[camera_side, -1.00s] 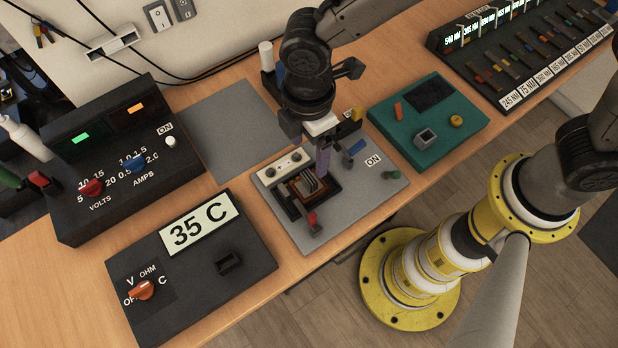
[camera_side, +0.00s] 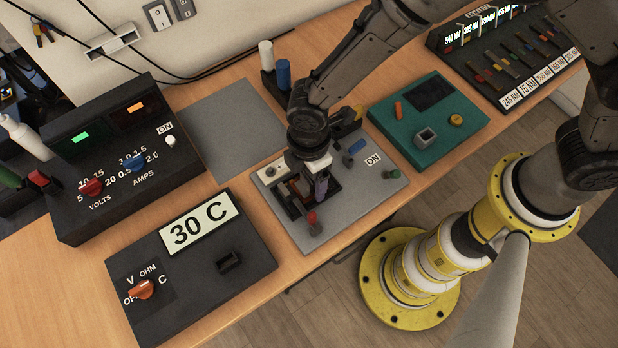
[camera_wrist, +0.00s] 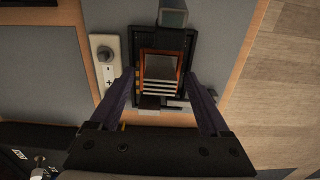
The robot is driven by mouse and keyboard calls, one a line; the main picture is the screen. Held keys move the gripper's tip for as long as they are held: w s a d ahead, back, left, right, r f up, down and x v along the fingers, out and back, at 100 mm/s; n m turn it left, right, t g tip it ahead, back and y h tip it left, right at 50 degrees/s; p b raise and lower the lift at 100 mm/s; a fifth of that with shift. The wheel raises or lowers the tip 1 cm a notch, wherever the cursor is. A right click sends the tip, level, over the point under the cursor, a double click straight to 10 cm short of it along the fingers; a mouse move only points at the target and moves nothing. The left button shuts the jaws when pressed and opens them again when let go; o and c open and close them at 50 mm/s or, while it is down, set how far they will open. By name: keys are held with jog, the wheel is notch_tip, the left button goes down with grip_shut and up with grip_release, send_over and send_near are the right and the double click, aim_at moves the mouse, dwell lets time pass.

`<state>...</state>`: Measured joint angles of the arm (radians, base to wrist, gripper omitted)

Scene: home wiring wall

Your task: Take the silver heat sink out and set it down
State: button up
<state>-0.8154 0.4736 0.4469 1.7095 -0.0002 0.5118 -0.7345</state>
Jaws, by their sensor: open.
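The silver heat sink (camera_wrist: 160,76) is a finned block inside an orange-brown frame, seated in a black socket (camera_wrist: 189,60) on the grey board (camera_side: 352,210). My gripper (camera_wrist: 160,95) is open above the socket. In the wrist view its two purple fingers stand left and right of the heat sink, apart from it. In the side view my gripper (camera_side: 308,190) is directly over the socket and largely hides the heat sink.
A black meter box (camera_side: 190,275) reads "30 C". A red-tipped lever (camera_side: 313,222) is at the socket's front. A pale strip with a round knob (camera_wrist: 104,56) lies left of the socket. A teal board (camera_side: 455,140) is to the right. A bare grey mat (camera_side: 225,125) lies behind.

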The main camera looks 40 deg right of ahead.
grip_shut()
dwell(0.3)
jog(key=shift+r, duration=0.15)
